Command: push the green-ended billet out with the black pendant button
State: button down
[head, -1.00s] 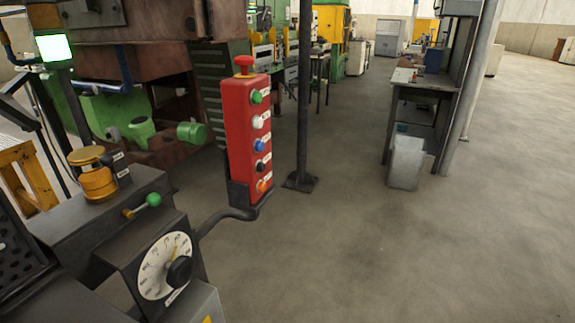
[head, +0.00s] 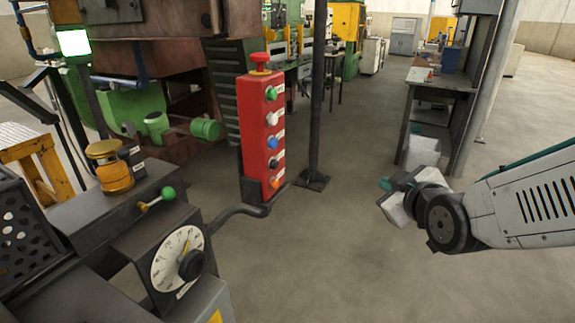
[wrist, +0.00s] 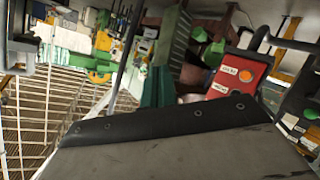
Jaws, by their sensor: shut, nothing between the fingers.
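The red pendant (head: 256,135) stands upright on a dark bent arm in the head view. Its face carries, from top to bottom, green, white, blue, black and orange buttons, with a red knob on top. The black button (head: 278,164) is second from the bottom. My gripper (head: 385,185) is at the right, well apart from the pendant; its small teal tip shows and it is shut and empty. The wrist view shows part of the pendant (wrist: 240,68), tilted, with its orange button (wrist: 246,76). I cannot make out a green-ended billet.
A grey console with a white dial (head: 176,258) and a green-knobbed lever (head: 157,199) stands front left. A dark post (head: 316,100) rises behind the pendant. A workbench (head: 440,82) stands back right. The floor between pendant and gripper is clear.

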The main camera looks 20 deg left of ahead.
aim_at(274, 164)
jog(key=s+a+n+t+y, duration=0.2)
jog(key=a+n+y, duration=0.3)
jog(key=a, duration=0.6)
jog(key=shift+s+a+f, duration=0.2)
jog(key=shift+s+a, duration=0.1)
jog(key=shift+a, duration=0.1)
jog(key=shift+a, duration=0.1)
jog(key=a, duration=0.8)
jog(key=shift+w+a, duration=0.3)
jog(key=shift+w, duration=0.05)
dwell(1.0)
jog(key=shift+a, duration=0.4)
